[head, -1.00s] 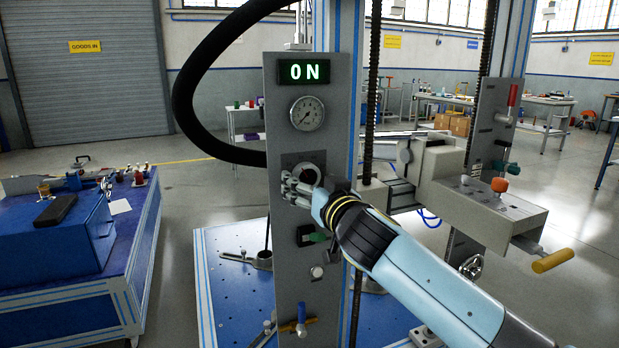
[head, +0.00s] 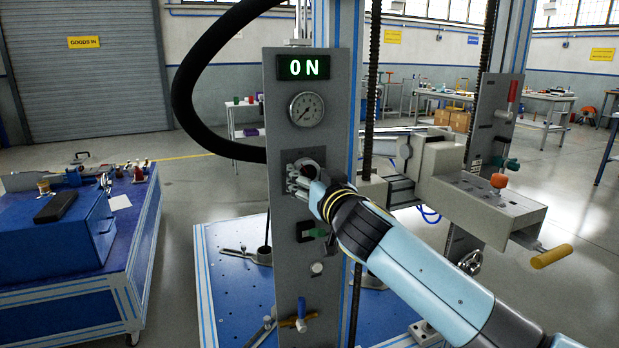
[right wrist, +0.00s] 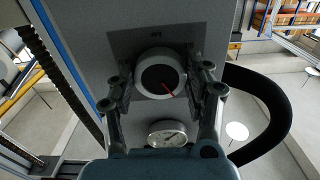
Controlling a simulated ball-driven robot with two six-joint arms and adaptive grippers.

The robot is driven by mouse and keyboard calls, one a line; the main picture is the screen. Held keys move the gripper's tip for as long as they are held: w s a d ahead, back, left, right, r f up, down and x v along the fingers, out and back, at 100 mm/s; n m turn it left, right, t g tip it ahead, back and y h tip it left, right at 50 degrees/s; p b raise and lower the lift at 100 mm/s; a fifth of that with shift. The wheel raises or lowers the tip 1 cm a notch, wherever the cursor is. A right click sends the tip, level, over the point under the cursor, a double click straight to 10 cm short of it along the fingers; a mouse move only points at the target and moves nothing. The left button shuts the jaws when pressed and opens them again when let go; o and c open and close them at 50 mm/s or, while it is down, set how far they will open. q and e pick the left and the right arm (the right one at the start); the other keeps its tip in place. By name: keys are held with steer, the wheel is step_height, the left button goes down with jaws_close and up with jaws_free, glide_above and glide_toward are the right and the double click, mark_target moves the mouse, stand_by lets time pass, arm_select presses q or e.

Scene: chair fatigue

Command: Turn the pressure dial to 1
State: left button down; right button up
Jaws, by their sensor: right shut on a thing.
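The pressure dial (right wrist: 160,76) is a round knob with a light rim, a dark face and a red pointer line. It sits on the grey control panel (head: 284,243), below the gauge. My right gripper (right wrist: 161,82) has its fingers on both sides of the dial and is shut on it. In the head view my right gripper (head: 297,182) covers most of the dial. The marks around the dial are too small to read. My left gripper is not in view.
A thick black hose (head: 184,90) loops at left. A grey machine arm with an orange knob (head: 499,181) stands at right.

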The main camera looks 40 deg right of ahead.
steer(key=shift+n, duration=0.3)
steer(key=n, duration=0.2)
steer(key=shift+n, duration=0.3)
steer(key=n, duration=0.2)
steer(key=shift+d+r+n, duration=0.1)
steer(key=shift+n, duration=0.3)
steer(key=n+p, duration=0.1)
steer(key=n, duration=0.4)
steer(key=shift+n+p, duration=0.3)
steer(key=o, duration=1.2)
steer(key=shift+s, duration=0.15)
